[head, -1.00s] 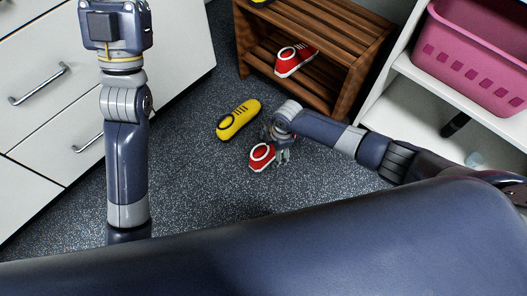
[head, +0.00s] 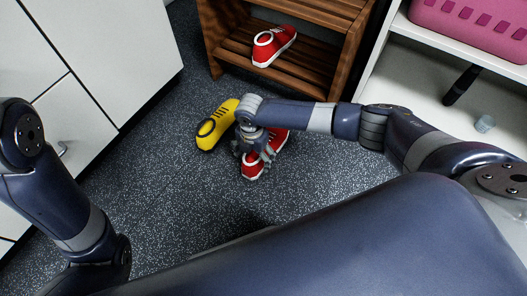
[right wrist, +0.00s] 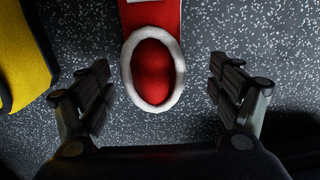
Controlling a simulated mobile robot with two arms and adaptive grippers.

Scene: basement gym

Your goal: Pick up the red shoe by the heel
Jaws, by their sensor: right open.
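A red shoe (head: 279,140) with a white rim lies on the speckled floor, partly covered by my right gripper (head: 256,152) in the head view. In the right wrist view the red shoe (right wrist: 153,72) shows its white-rimmed opening, heel end toward the gripper. My right gripper (right wrist: 163,88) is open, with one finger on each side of the heel end and a gap on both sides. A second red shoe (head: 274,46) sits on the wooden rack. My left arm shows at the left edge; its gripper is out of view.
A yellow shoe (head: 215,125) lies just left of the red floor shoe; it also shows in the right wrist view (right wrist: 22,52). The wooden rack (head: 345,62) stands behind. White drawers (head: 110,50) are at left, a white shelf (head: 425,70) with a pink basket (head: 475,25) at right.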

